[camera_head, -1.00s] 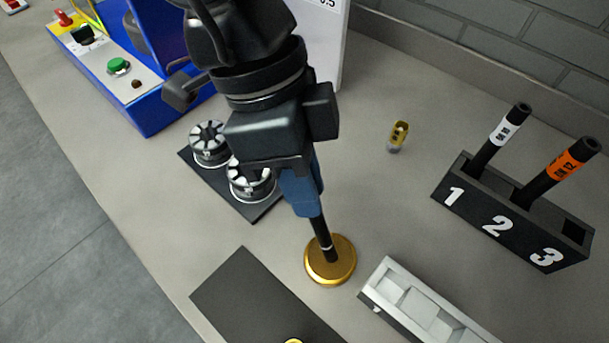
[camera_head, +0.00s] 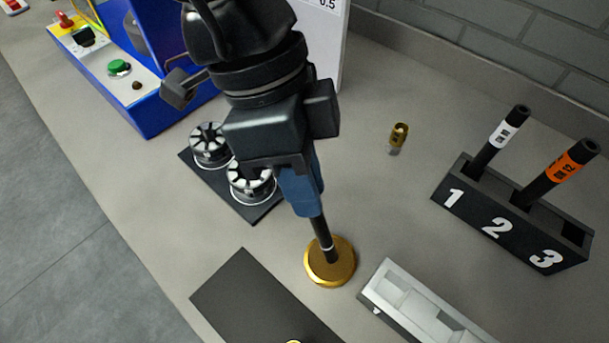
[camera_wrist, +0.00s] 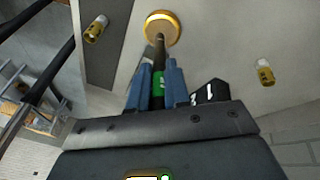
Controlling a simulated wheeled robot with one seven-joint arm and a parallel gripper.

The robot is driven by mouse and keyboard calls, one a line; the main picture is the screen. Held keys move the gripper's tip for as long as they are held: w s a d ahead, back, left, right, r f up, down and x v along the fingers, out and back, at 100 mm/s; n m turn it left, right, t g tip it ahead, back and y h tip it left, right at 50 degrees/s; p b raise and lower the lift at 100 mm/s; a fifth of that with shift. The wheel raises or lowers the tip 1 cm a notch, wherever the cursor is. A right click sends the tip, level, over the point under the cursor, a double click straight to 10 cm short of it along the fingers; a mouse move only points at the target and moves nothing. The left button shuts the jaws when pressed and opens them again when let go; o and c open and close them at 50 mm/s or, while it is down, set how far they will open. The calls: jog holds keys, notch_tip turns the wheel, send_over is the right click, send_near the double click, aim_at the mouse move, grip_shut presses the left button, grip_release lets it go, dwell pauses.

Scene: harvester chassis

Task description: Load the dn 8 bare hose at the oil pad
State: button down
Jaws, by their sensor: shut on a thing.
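My gripper (camera_head: 303,190) has blue fingers shut on a thin black hose (camera_head: 321,232). The wrist view shows the hose (camera_wrist: 161,62) with a green label (camera_wrist: 161,85) between the fingers. The hose points down, slightly tilted, and its lower end is at the round gold oil pad (camera_head: 343,272). The pad also shows in the wrist view (camera_wrist: 163,20). The tip appears to touch the pad, but I cannot tell how firmly. The gripper stays above the pad. The hose's upper part is hidden by the gripper in the head view.
A black rack (camera_head: 512,229) numbered 1, 2, 3 holds a white-labelled hose (camera_head: 500,137) and an orange-labelled hose (camera_head: 559,173). A brass fitting (camera_head: 398,135) stands alone. Black-and-white round dies (camera_head: 250,183), a dark mat (camera_head: 262,306), a grey tray (camera_head: 425,312) and a blue machine (camera_head: 160,105) surround the pad.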

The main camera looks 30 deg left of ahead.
jog(key=shift+r+p, duration=1.2)
jog(key=shift+r, duration=1.95)
jog(key=shift+f, duration=0.1)
jog(key=shift+f+b, duration=1.5)
jog(key=shift+f, duration=1.95)
